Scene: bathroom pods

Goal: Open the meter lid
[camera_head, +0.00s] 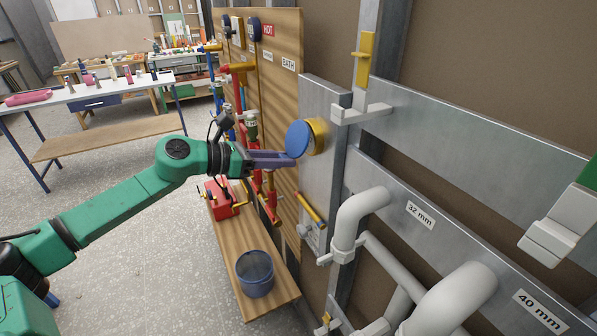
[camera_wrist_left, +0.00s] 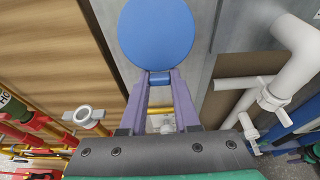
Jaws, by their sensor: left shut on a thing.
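The round blue meter lid (camera_head: 298,138) sits in front of a yellow meter body (camera_head: 319,133) on the grey metal wall panel. In the left wrist view the lid (camera_wrist_left: 157,32) shows as a full disc with a small blue tab (camera_wrist_left: 160,78) at its lower edge. My left gripper (camera_head: 290,158) reaches in from the left. Its purple fingers (camera_wrist_left: 160,84) are shut on that tab. The disc hides the meter face, and I cannot tell whether the lid stands slightly ajar. My right gripper is out of view.
Pale pipes (camera_head: 352,222) and a metal bracket (camera_head: 362,110) stand out to the right of the meter. Red and yellow valves (camera_head: 268,180) are on the wooden board at left. Below, a wooden bench (camera_head: 226,246) bears a blue bucket (camera_head: 255,279) and a red box (camera_head: 222,199).

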